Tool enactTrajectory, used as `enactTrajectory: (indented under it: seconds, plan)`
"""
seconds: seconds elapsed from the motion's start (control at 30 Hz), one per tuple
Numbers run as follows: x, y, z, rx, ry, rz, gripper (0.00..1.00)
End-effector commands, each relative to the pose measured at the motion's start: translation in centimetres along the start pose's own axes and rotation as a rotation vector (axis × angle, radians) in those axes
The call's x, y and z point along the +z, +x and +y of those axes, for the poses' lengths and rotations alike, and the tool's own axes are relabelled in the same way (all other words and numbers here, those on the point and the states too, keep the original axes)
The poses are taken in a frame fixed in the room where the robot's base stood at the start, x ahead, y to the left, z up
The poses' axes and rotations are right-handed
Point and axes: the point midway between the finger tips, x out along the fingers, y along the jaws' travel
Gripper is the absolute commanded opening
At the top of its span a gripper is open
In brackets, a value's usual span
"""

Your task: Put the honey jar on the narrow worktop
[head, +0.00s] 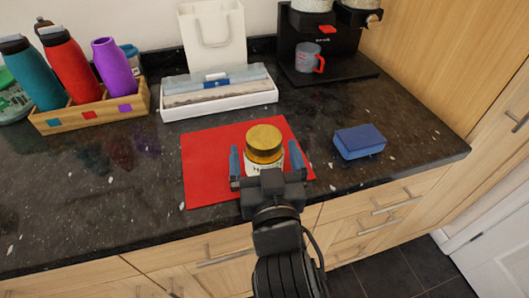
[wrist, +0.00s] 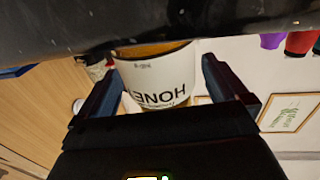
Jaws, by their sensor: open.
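The honey jar (head: 264,143), white with a gold lid, stands upright on a red mat (head: 205,170) on the dark granite worktop (head: 420,133). My gripper (head: 265,165) is open, with one blue finger on each side of the jar. In the wrist view the jar (wrist: 158,80) appears upside down between the open fingers (wrist: 160,90), with a gap showing on both sides. The jar's lower front is partly hidden by my gripper in the head view. I cannot tell whether this worktop is the narrow one.
A blue sponge (head: 360,141) lies right of the mat. Behind are a white tray (head: 220,104) with folded cloths, a paper bag (head: 213,38), a black coffee machine (head: 325,65) and a wooden crate (head: 90,115) of bottles. Bare granite lies left of the mat and at the right corner.

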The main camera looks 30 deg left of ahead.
Motion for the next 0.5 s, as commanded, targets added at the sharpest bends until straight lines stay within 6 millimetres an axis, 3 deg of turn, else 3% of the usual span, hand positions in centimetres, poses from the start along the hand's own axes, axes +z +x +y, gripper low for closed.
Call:
enactTrajectory:
  seconds: [0.3,0.5]
  plan:
    - [0.4,-6.5,0.0,0.001,0.000,-0.003,1.00]
    - [0.3,-9.8,0.0,0.001,0.001,-0.003,1.00]
